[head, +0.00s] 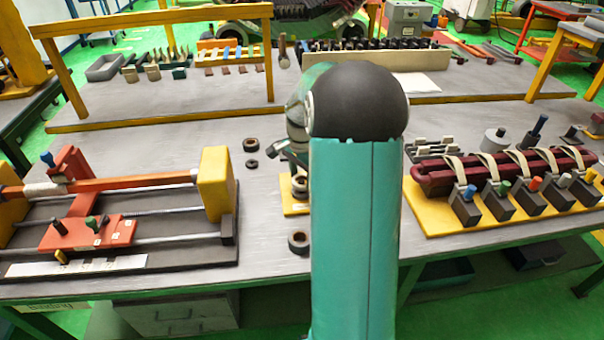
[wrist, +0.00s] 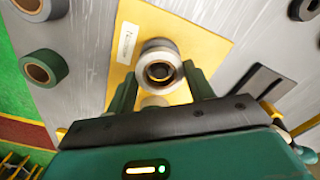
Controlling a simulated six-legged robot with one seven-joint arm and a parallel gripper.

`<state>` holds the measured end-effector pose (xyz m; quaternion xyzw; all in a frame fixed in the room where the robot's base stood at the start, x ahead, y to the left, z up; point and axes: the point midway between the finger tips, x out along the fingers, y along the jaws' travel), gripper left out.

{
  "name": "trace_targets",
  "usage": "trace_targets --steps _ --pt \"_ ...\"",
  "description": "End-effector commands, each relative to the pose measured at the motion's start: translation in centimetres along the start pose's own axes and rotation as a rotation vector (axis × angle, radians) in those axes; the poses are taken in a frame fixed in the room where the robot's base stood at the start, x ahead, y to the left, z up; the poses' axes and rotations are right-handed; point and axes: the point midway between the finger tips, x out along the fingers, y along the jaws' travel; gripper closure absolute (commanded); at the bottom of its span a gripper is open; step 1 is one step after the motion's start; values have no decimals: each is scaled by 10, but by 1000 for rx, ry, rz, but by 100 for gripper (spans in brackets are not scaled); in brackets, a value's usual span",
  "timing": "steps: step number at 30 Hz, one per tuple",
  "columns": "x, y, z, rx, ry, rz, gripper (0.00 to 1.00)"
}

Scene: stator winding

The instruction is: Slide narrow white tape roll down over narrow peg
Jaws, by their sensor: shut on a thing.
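The narrow white tape roll (wrist: 160,50) sits between the two fingers of my gripper (wrist: 161,84) in the wrist view, its round opening facing the camera. My gripper is shut on it. A small round end, perhaps the narrow peg (wrist: 159,71), shows inside the opening; I cannot tell how far the roll is down over it. A pale round shape (wrist: 155,102) lies just below the roll, partly hidden by my gripper. All this is over the yellow board (wrist: 205,28) with a white label. In the head view my arm hides most of the board (head: 292,208).
Dark rolls with tan cores lie on the grey table (head: 190,300), one near the front (head: 299,241) and others behind (head: 250,145). A winding fixture with a yellow block (head: 216,185) stands left. A maroon coil (head: 500,170) on a yellow base stands right.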

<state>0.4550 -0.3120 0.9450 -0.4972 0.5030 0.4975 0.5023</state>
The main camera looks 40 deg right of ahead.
Motion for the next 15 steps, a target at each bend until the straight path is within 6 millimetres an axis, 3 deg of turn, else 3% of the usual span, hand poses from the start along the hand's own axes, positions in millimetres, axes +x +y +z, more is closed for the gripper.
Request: trace_targets --steps 4,5,8,15 --pt "0 0 0 0 0 0 69" --pt "0 0 0 0 0 0 43" --pt "0 0 0 0 0 0 24" --pt "0 0 0 0 0 0 22"
